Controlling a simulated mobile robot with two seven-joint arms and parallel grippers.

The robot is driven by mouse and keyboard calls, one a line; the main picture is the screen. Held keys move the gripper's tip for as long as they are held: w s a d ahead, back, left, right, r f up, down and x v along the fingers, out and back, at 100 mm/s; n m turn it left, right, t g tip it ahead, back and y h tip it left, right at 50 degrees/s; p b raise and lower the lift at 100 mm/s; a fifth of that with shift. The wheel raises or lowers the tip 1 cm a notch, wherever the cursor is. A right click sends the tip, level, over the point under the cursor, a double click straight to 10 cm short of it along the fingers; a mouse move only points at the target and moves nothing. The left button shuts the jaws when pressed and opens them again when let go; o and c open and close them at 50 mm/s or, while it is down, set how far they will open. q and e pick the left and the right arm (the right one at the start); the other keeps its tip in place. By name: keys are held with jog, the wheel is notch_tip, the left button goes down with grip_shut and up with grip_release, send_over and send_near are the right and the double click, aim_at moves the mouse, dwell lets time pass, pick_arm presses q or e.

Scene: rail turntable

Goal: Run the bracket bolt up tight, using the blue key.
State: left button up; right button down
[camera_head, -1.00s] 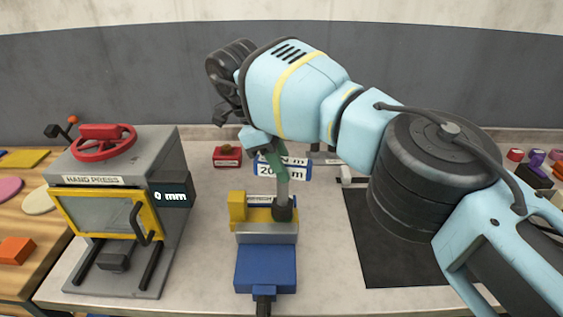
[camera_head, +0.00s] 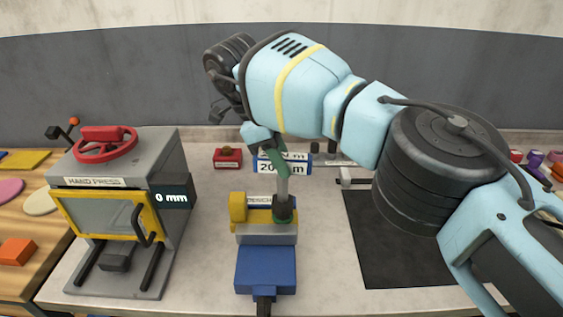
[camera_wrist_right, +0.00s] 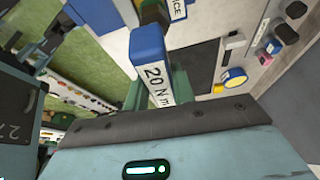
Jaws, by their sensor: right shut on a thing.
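The blue key (camera_head: 297,161) has a blue body with a white "20 N m" label and a grey shaft running down to a socket. In the right wrist view the blue key (camera_wrist_right: 148,60) lies between the green fingers. My right gripper (camera_head: 276,160) is shut on it; the arm hides part of the grip. The socket (camera_head: 283,209) meets the right side of the yellow bracket (camera_head: 237,207), where the bolt itself is hidden. The bracket sits in the blue vise (camera_head: 265,268). My left gripper is not in view.
A grey hand press (camera_head: 113,181) with a red wheel reads 0 mm, left of the vise. A small red box (camera_head: 227,157) stands behind. A black mat (camera_head: 400,260) lies to the right. Coloured parts line the left and right edges.

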jog(key=shift+r, duration=1.2)
jog(key=shift+a+r, duration=0.15)
jog(key=shift+r, duration=0.6)
jog(key=shift+f, duration=2.15)
jog(key=shift+d, duration=0.25)
